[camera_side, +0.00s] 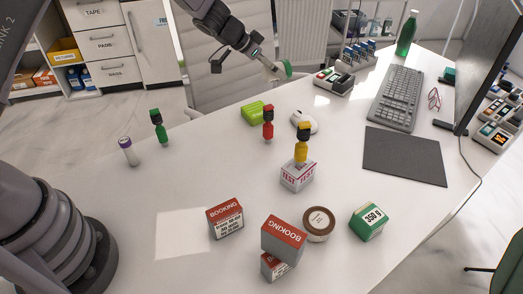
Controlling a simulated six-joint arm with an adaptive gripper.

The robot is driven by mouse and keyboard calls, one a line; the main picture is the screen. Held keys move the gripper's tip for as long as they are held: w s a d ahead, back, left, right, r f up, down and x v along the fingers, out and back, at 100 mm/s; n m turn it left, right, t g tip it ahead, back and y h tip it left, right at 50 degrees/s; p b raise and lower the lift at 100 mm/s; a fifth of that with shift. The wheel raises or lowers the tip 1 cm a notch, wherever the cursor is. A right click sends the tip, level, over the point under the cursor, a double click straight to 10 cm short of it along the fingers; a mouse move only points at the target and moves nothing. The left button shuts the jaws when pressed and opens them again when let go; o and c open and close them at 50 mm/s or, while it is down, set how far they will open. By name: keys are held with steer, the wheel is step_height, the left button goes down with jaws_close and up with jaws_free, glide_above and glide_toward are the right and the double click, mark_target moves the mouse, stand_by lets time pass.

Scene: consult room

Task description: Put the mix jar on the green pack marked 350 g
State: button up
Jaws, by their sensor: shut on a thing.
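The green pack marked 350 g (369,221) stands on the white table at the front right, with its white label facing up and forward. Its top is bare. A round jar (319,224) with a brown rim and a pale lid stands just left of it, apart from it; I cannot read its lid. My gripper (276,70) is high at the back, beyond the far table edge and well away from the pack.
Red BOOKING boxes (225,218) stand at the front, one on another (283,238). A yellow figure (303,144) stands on a white box (298,176).

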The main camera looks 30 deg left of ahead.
steer(key=d+f, duration=0.4)
steer(key=f, duration=0.1)
steer(key=d+f+m+g+h, duration=0.1)
steer(key=d+f, duration=0.3)
steer(key=f, duration=0.2)
steer(key=w+d+f+m, duration=0.1)
steer(key=d+f, duration=0.3)
steer(key=f, duration=0.1)
steer(key=shift+w+d+f+g, duration=0.1)
steer(key=shift+f+g, duration=0.05)
steer(key=shift+g, duration=0.25)
steer(key=shift+f, duration=2.25)
steer(key=shift+f, duration=0.15)
steer(key=o, duration=1.2)
